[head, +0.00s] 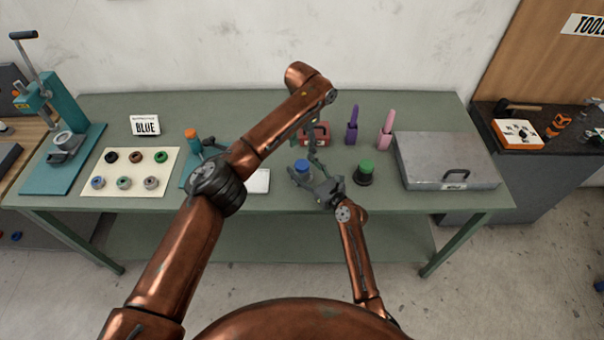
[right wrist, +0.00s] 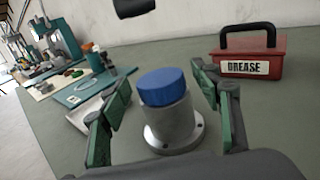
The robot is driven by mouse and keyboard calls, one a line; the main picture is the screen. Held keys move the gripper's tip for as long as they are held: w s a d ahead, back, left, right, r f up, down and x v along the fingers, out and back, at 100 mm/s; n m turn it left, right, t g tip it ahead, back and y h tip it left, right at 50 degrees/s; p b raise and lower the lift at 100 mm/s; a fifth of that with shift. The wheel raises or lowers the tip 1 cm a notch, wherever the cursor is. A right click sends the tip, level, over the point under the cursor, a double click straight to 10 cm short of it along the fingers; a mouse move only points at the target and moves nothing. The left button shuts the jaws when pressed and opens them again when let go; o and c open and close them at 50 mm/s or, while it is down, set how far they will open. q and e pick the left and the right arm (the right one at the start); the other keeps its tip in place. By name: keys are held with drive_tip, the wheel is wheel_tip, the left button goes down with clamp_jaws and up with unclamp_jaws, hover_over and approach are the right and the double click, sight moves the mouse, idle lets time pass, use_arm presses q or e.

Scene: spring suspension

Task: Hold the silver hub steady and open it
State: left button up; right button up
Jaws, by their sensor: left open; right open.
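The silver hub (right wrist: 172,124) has a round flanged base with holes and a blue cap (right wrist: 164,87) on top. It stands upright on the green bench; in the head view its blue cap (head: 302,166) shows near the bench's middle. My right gripper (right wrist: 160,100) is open, with one green-padded finger on each side of the hub; I see gaps between the pads and the hub. My left gripper (head: 313,148) is open and hangs above and just behind the hub, partly hidden by its own arm. A dark part at the top of the right wrist view cannot be identified surely.
A dark hub with a green cap (head: 365,170) stands just right of my right gripper. Behind are a red grease box (right wrist: 250,62), a purple bottle (head: 352,126) and a pink bottle (head: 386,132). A grey case (head: 440,155) is at right; a mat with rings (head: 110,187) is at left.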

drive_tip(key=shift+w+f, duration=0.15)
drive_tip(key=c, duration=0.4)
clamp_jaws()
drive_tip(key=o, duration=0.5)
unclamp_jaws()
